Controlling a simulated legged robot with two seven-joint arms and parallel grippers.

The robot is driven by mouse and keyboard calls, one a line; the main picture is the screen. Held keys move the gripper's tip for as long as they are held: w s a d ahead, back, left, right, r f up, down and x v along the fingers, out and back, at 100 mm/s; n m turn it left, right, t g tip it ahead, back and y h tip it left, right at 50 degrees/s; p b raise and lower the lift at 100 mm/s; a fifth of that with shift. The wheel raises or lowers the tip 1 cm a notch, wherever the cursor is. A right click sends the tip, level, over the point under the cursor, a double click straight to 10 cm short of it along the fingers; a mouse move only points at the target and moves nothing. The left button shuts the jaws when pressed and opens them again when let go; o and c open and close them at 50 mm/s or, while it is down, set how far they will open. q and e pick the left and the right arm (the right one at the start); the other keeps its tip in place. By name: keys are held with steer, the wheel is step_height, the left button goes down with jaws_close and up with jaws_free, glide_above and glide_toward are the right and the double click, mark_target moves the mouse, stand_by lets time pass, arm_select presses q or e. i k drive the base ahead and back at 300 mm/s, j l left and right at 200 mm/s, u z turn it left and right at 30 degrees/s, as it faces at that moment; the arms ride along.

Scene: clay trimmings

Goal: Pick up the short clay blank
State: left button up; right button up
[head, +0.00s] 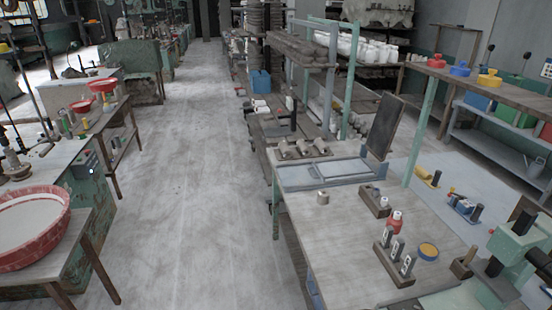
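A short, pale grey cylinder (322,197), which looks like the short clay blank, stands upright on the wooden workbench (335,235), near its far left part. It stands clear of other things, in front of a grey tray-like frame (325,174). Several other grey cylindrical pieces (301,149) lie on a surface behind that frame; I cannot tell whether they are clay. Neither of my grippers shows in the head view.
On the bench stand a wooden holder with upright pieces (393,265), a red-and-white bottle (395,222), a small wooden block (375,201) and a yellow-topped round tin (428,251). A green machine (520,250) is at right. The floor aisle (190,190) left of the bench is clear.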

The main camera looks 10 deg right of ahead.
mark_target(323, 196)
steer(key=i+z, duration=0.15)
steer(key=i, duration=0.4)
steer(key=i+j+z, duration=0.1)
steer(key=i, duration=0.45)
steer(key=i+j+z, duration=0.15)
steer(key=i, duration=0.4)
steer(key=i+j+z, duration=0.1)
steer(key=i+j, duration=0.2)
steer(key=i, duration=0.25)
steer(key=i+j+z, duration=0.2)
steer(key=i+z, duration=0.2)
steer(key=i+j+z, duration=0.6)
steer(key=z, duration=0.2)
steer(key=i+j+z, duration=0.2)
steer(key=j+z, duration=0.2)
steer(key=j, duration=0.2)
steer(key=i+j+z, duration=0.1)
steer(key=j+z, duration=0.3)
steer(key=j, duration=0.15)
